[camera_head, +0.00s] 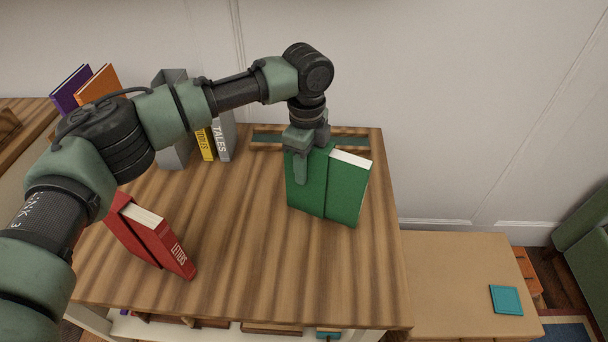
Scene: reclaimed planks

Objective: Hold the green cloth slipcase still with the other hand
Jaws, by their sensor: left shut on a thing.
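The green cloth slipcase (314,194) stands upright on the wooden top, right of its middle. A green book (346,193) with white page edges on top sticks out of its right side. My left gripper (301,168) reaches down from above and is shut on the slipcase's left part, one finger lying over its near face. The far finger is mostly hidden. My right gripper is not in view.
A red slipcase (128,228) with a red book marked LETTERS (172,249) stands at the front left. Grey and yellow books (206,143) stand at the back beside a grey bookend (174,152). The middle is clear.

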